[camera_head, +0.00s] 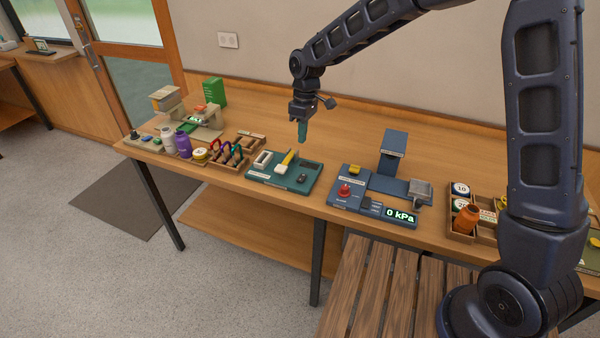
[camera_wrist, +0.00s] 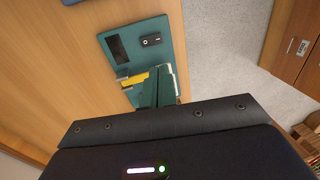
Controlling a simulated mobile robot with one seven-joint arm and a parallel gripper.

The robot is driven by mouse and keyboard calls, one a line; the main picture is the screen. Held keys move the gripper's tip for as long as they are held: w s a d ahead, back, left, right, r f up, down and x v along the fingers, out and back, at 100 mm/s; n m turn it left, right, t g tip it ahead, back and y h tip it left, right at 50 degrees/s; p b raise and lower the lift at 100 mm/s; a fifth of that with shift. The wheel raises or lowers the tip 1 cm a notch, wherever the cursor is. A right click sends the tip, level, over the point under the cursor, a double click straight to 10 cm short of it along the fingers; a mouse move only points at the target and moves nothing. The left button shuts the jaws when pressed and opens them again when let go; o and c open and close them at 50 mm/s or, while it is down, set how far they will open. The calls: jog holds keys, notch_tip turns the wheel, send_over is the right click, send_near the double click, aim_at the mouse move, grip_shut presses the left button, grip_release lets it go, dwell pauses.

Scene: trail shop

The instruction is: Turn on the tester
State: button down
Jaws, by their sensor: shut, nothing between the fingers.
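A teal device board (camera_head: 262,180) lies on the wooden bench with a dark, blank display (camera_head: 311,164) and a small black rocker switch (camera_head: 302,179) at its right end. The wrist view shows the same switch (camera_wrist: 151,40) beside the blank display (camera_wrist: 118,48). A yellow-handled part (camera_head: 287,160) and a pale block sit on the board. The board's small label is unreadable. My gripper (camera_head: 302,138) is shut and empty, pointing down above the bench near the board's far right side. In the wrist view its teal fingers (camera_wrist: 158,88) partly hide the board.
A blue pressure device (camera_head: 347,200) with a red knob and a lit "0 kPa" display (camera_head: 402,215) stands right of the board. Left are a tray of coloured carabiners (camera_head: 232,155) and bottles. An orange bottle (camera_head: 466,218) stands farther right. Bare bench lies behind the board.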

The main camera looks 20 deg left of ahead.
aim_at(300, 179)
jog(key=f, duration=0.4)
jog(key=s+f, duration=0.1)
jog(key=f, duration=0.4)
jog(key=s+f, duration=0.1)
jog(key=f, duration=0.3)
jog(key=shift+s+f, duration=0.1)
jog(key=shift+f, duration=0.3)
jog(key=shift+f, duration=0.1)
jog(key=shift+s+f+t, duration=0.1)
jog(key=shift+t, duration=0.2)
jog(key=shift+w, duration=0.25)
jog(key=shift+w+r, duration=0.25)
jog(key=shift+w, duration=0.3)
